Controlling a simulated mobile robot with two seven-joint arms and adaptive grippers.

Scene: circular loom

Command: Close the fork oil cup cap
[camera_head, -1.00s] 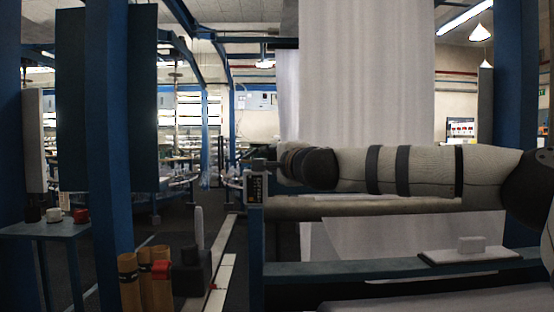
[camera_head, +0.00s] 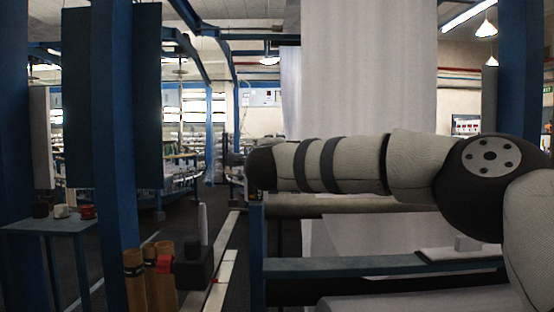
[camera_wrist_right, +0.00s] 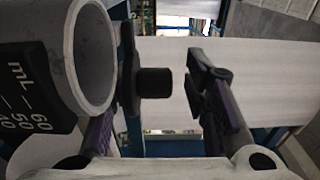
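In the right wrist view, an open grey cylinder (camera_wrist_right: 92,60) with a pale rim is close at the left. Its dark label (camera_wrist_right: 35,95) reads mL with 60, 50 and 40. I cannot tell for sure that it is the fork oil cup. My right gripper (camera_wrist_right: 172,90) has its fingers apart. A short black cylindrical piece (camera_wrist_right: 154,82) shows between them, by the left finger, with a gap to the right finger. I cannot tell whether it is the cap. In the head view, my right arm hides its own gripper. My left gripper is not in view.
A blue beam (camera_head: 350,264) runs below my right arm, with a white block (camera_head: 467,243) at its right. Brown cylinders (camera_head: 134,280) and a dark box (camera_head: 194,268) stand at the lower left. A small table (camera_head: 45,226) holds several small cups. White fabric (camera_head: 365,70) hangs behind.

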